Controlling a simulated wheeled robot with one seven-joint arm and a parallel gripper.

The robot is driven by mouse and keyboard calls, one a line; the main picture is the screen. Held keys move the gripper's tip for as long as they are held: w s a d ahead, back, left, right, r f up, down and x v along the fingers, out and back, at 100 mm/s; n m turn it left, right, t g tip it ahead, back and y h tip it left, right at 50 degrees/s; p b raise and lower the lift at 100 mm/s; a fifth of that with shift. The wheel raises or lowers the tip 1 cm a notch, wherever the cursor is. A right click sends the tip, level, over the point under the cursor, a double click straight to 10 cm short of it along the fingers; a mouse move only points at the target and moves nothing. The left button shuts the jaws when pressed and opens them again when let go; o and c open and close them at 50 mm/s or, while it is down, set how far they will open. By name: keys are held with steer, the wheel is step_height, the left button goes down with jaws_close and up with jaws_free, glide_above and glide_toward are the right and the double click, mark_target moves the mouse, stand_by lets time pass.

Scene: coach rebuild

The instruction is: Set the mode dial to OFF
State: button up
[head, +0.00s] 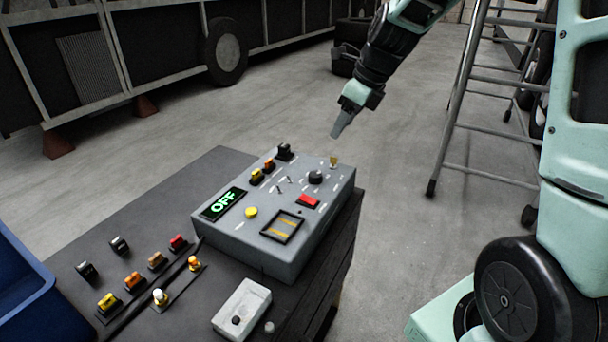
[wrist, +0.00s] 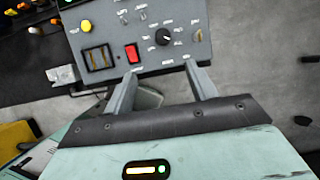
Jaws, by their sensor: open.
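The mode dial is a round black knob (head: 316,177) on the sloped top of a grey control box (head: 270,259). In the wrist view the knob (wrist: 163,36) has a white pointer mark and several small labels around it, too small to read surely. The box's display (head: 223,204) reads OFF in green. My gripper (head: 338,131) is above and behind the box's far right corner, apart from it. In the wrist view my gripper's two fingers (wrist: 160,90) are spread with nothing between them, below the dial in the picture.
On the box are a red rocker switch (head: 308,201), a yellow button (head: 251,212), small toggles and a brass-coloured key-like part (head: 334,161). The dark bench (head: 75,233) holds several loose switches and a white box (head: 242,308). A ladder (head: 455,120) stands at right.

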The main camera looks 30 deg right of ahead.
steer(key=p, duration=0.1)
glide_toward(316, 174)
steer(key=shift+m, duration=0.3)
steer(key=x, duration=0.8)
steer(key=shift+w+a+f, duration=0.1)
steer(key=shift+f, duration=0.15)
steer(key=shift+c, duration=0.4)
steer(key=c, duration=0.9)
